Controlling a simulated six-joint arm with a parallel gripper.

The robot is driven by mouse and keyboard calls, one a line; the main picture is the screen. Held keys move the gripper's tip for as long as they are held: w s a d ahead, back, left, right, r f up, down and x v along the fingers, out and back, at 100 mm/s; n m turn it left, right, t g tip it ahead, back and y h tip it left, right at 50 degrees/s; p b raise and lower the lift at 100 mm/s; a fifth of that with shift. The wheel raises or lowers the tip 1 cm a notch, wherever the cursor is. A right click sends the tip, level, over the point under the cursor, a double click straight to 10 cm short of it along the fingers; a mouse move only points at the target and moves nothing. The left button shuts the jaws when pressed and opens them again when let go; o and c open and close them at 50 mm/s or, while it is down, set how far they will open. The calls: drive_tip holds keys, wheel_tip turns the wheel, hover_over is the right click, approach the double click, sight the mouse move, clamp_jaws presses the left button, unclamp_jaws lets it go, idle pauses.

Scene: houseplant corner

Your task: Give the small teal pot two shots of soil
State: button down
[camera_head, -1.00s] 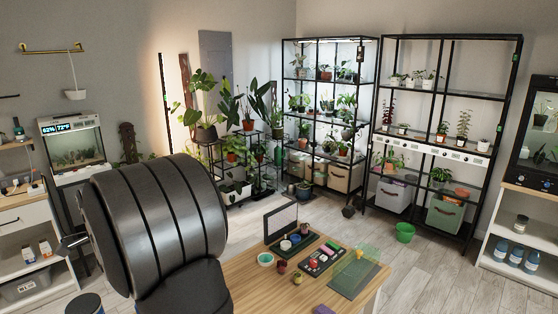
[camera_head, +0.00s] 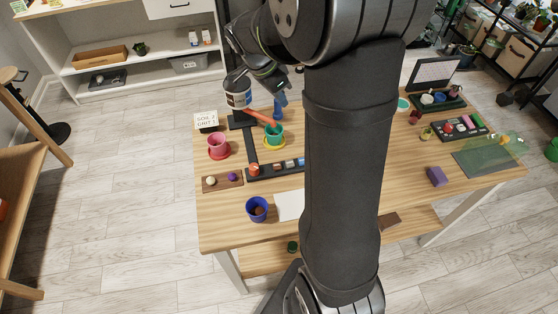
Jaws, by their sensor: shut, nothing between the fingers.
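The small teal pot (camera_head: 275,130) stands on a yellow saucer (camera_head: 274,146) at the table's left half. Beside it, at the upper left, is a dark soil dispenser (camera_head: 238,92) with a pale label band. Its orange chute (camera_head: 261,117) slopes down to the teal pot's rim. My gripper (camera_head: 272,80) is just right of the dispenser, shut and holding nothing. I cannot tell whether it touches the dispenser. A small white card (camera_head: 206,120) with lettering stands left of the dispenser. The soil level inside the teal pot is too small to tell.
A blue bottle-like thing (camera_head: 280,103) is close behind the teal pot. A dark tray (camera_head: 262,173) holds small coloured pieces. My arm hides the table's middle.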

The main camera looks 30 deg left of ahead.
drive_tip(key=s+d+f+n+t, duration=0.2)
drive_tip(key=s+f+n+t, duration=0.1)
drive_tip(key=f+n, duration=0.15)
drive_tip(key=n+t+y, duration=0.2)
drive_tip(key=n+t, duration=0.1)
drive_tip(key=n, duration=0.6)
hover_over(275, 168)
drive_tip(key=shift+f, duration=1.25)
drive_tip(key=shift+f, duration=4.4)
drive_tip(key=shift+f, duration=0.1)
drive_tip(key=shift+f, duration=0.3)
